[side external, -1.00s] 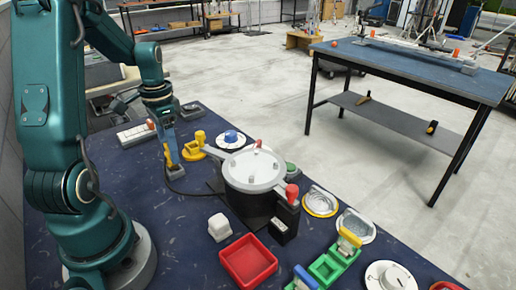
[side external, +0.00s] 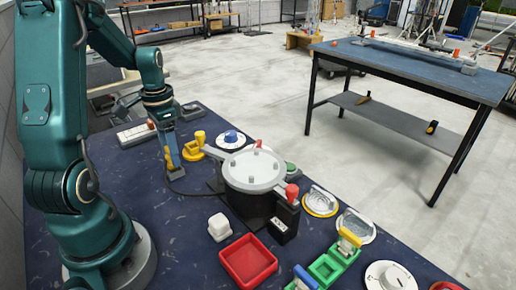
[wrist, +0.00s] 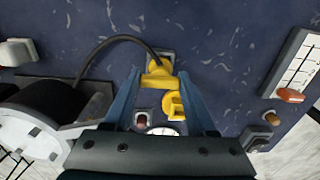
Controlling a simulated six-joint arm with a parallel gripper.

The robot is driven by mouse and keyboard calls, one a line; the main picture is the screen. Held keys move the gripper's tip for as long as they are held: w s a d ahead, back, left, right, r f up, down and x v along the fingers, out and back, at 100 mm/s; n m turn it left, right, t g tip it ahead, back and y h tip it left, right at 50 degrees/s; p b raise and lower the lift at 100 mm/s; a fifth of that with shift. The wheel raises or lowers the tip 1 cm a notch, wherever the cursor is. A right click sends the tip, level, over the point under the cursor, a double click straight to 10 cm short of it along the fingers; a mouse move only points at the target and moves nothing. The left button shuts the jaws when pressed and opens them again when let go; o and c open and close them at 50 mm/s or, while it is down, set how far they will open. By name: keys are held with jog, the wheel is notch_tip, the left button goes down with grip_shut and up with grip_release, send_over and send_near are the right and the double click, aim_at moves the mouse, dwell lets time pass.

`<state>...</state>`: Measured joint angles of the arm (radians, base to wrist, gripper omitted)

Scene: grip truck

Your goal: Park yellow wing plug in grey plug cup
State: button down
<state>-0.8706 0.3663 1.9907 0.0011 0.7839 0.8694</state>
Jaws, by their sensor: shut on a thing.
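The yellow wing plug (wrist: 158,79) is between the two blue fingers of my gripper (wrist: 160,75) in the wrist view. My gripper (side external: 173,155) is shut on it, and a bit of yellow shows beside the fingers in the side view. A small grey block, which looks like the grey plug cup (side external: 176,174), is right below the fingertips. It partly shows past the plug in the wrist view (wrist: 168,57). The plug's lower end is hidden, so I cannot tell how deep it sits in the cup. A black cable (wrist: 108,42) runs up to the plug.
A yellow fixture with an upright knob (side external: 200,141) stands close to the right of my gripper. A white-lidded pot (side external: 252,170) with long handles is further right. A white strip (side external: 135,134) lies to the left.

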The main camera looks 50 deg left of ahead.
jog(key=shift+f, duration=0.45)
dwell(0.9)
grip_release()
jog(key=shift+r, duration=0.1)
jog(key=shift+r, duration=3.65)
